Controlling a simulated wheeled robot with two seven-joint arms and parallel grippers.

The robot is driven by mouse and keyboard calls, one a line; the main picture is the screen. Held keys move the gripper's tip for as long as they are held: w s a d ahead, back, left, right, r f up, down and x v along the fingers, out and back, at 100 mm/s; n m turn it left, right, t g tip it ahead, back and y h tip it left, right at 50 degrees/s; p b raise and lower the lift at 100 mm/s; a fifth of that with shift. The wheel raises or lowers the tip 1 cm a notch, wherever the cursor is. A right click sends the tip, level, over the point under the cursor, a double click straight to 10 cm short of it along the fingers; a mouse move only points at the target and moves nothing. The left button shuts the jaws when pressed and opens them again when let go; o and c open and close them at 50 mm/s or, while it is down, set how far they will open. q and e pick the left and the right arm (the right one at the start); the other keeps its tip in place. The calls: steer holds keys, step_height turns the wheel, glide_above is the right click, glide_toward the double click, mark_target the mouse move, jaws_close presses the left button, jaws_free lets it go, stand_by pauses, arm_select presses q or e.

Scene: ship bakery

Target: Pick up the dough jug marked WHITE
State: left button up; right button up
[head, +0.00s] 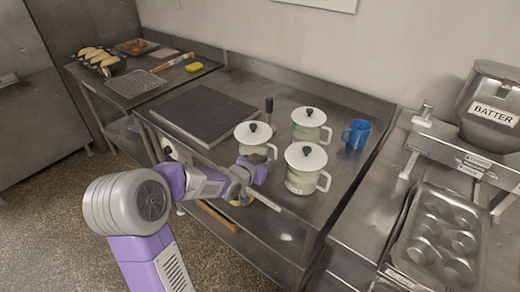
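Three white jugs with white lids and black knobs stand close together on the steel counter. One is at left (254,134), one at the back right (309,122) and one at the front (305,167). They have greenish bands, but no marking is legible, so I cannot tell which is WHITE. My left gripper (257,172) is at the counter's front edge, just below the left jug and left of the front jug. Its fingers are small and partly hidden, so I cannot tell whether they are open or touching a jug. My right gripper is out of view.
A blue mug (356,133) stands right of the jugs. A dark flat slab (205,114) lies to the left, with a black upright handle (269,105) behind the jugs. A batter dispenser (490,105) and muffin tin (437,245) are at right. A wire rack (135,83) lies far left.

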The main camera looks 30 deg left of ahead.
mark_target(276, 158)
arm_select(q)
steer(key=shift+w+f+b, duration=0.35)
steer(key=shift+w+b, duration=0.05)
steer(key=shift+w, duration=0.2)
steer(key=b+x, duration=0.1)
steer(key=x, duration=0.3)
steer(key=shift+w+d, duration=0.2)
steer(key=shift+r, duration=0.1)
jaws_close()
stand_by(0.6)
steer(key=shift+w+r, duration=0.1)
steer(key=shift+r, duration=0.05)
